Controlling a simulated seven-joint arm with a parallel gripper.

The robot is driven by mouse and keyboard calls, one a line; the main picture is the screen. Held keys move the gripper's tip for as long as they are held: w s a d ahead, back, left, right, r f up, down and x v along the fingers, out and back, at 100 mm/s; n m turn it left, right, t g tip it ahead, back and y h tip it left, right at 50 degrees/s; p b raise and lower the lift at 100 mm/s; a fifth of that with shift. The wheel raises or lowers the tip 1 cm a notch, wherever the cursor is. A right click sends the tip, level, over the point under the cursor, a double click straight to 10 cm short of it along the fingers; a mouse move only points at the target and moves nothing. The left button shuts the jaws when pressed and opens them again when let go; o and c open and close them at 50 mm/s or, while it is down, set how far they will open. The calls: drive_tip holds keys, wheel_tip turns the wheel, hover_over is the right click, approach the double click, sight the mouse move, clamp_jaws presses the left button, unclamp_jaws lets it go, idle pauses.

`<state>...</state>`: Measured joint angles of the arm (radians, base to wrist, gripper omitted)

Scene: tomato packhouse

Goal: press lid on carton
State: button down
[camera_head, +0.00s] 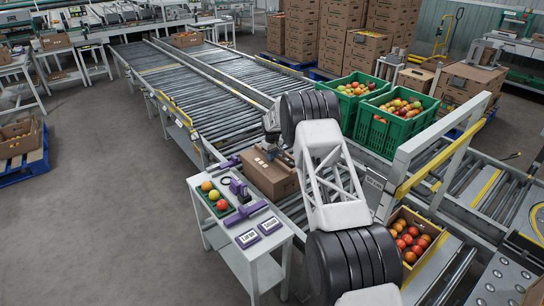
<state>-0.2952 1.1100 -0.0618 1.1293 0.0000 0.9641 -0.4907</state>
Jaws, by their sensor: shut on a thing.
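A brown cardboard carton (276,189) sits on the near end of the roller conveyor, just behind the small side table. Its brown lid (259,165) is on top, with a few pale marks. I cannot tell whether the lid is fully seated or where its edge ends. My gripper (279,157) is at the lid's top, at the far right part of it. It is shut on the lid, though the fingertips are small and partly hidden by my arm. My arm also covers the area to the right of the carton.
Green crates (377,133) and an open tomato carton (407,216) are to the right. Empty rollers (190,85) stretch behind.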

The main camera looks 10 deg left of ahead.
drive_tip(key=shift+f, duration=1.9)
idle(1.7)
drive_tip(key=c, duration=0.9)
unclamp_jaws()
drive_tip(key=c, duration=0.4)
drive_tip(key=shift+o, duration=0.2)
drive_tip(key=shift+r, duration=0.1)
drive_tip(key=shift+r, duration=3.85)
drive_tip(key=shift+r, duration=0.1)
